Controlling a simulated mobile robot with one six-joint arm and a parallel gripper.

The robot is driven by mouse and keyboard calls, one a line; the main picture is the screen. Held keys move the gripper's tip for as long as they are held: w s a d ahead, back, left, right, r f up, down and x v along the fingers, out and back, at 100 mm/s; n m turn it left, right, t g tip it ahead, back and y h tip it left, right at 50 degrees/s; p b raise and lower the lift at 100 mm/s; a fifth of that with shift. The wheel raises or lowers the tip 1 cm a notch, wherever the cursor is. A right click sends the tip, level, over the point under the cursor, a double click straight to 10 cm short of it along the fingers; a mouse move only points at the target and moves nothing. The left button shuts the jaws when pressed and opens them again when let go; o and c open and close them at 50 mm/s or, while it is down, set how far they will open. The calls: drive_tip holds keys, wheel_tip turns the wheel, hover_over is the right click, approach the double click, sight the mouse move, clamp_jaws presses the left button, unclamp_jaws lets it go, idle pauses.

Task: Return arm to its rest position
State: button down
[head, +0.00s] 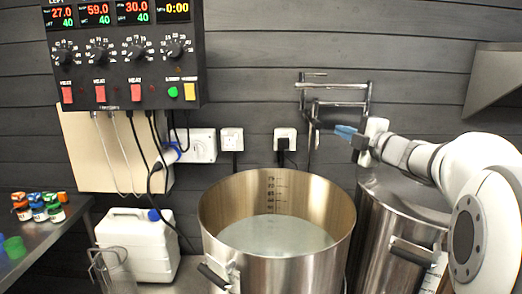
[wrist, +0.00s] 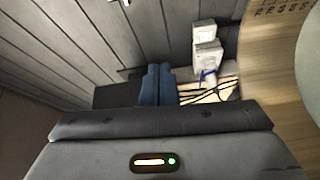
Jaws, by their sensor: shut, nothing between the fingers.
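My gripper (head: 346,131) is at the right of the head view, in front of the dark wall and above the gap between two steel pots. Its blue fingers are together with nothing between them. My white arm reaches to it from the right edge. In the wrist view the blue fingers (wrist: 157,84) sit side by side, shut and empty, with the wall behind them.
An open steel pot (head: 215,262) holding liquid stands at centre, with a second pot (head: 375,235) to its right under my arm. A bracket (head: 335,84) on the wall is close behind my gripper. A control panel (head: 125,75) hangs upper left. A white canister (head: 140,250) stands left.

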drive_tip(key=s+f+m+g+h, duration=0.8)
drive_tip(key=s+f+m+h, duration=0.3)
drive_tip(key=s+f+m, duration=0.95)
drive_tip(key=s+a+f+m+g+y, duration=0.1)
drive_tip(key=s+a+f+g, duration=0.1)
drive_tip(key=s, duration=0.4)
drive_tip(key=s+a+f+m+g+y, duration=0.1)
drive_tip(key=s+a+f+g, duration=0.2)
drive_tip(key=s, duration=0.4)
drive_tip(key=shift+a+f, duration=0.65)
drive_tip(key=shift+f, duration=0.1)
